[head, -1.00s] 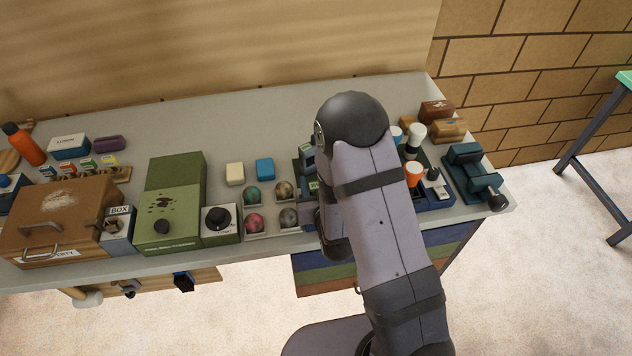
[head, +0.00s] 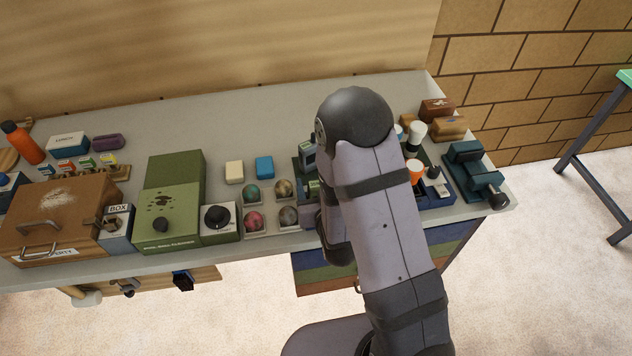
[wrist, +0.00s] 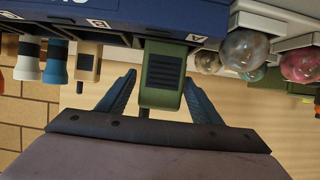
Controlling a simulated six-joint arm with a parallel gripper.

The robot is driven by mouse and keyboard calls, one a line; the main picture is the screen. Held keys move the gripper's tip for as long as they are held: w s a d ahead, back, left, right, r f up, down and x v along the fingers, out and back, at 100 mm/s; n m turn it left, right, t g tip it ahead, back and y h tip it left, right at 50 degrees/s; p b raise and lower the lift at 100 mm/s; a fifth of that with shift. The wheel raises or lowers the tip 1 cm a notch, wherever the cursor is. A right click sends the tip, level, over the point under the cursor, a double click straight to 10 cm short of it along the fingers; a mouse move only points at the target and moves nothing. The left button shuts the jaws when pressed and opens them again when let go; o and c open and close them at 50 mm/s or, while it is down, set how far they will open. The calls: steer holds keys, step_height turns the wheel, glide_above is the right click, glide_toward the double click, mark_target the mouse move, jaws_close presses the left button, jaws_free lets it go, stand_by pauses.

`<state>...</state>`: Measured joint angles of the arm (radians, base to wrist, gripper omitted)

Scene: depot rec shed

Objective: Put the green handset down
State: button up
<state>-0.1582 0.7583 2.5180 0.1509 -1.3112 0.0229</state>
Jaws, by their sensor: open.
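The green handset (wrist: 162,72) shows in the wrist view, dark ribbed panel towards the camera, against a dark blue dock (wrist: 150,12) with lettered labels A and B. It is near the A label. My gripper (wrist: 160,92) is open, one finger on each side of the handset, with a visible gap beside it; I see no grip on it. Whether the handset is fully seated in the dock cannot be told. In the head view my arm covers the gripper and most of the dock.
In the wrist view a tan handset (wrist: 88,62) stands beside the green one, with white-and-blue cylinders beyond. Marbled balls (head: 284,187) sit in holders left of my arm. A teal device (head: 472,172) is at the table's right end.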

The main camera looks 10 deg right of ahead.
steer(key=shift+s+r+p, duration=0.3)
steer(key=shift+s+p, duration=0.15)
steer(key=shift+s, duration=0.05)
steer(key=p+v, duration=0.2)
steer(key=p, duration=0.2)
steer(key=shift+s+r, duration=0.2)
steer(key=shift+p+v, duration=0.95)
steer(key=shift+p, duration=0.4)
steer(key=shift+s+f, duration=0.1)
steer(key=shift+f, duration=0.1)
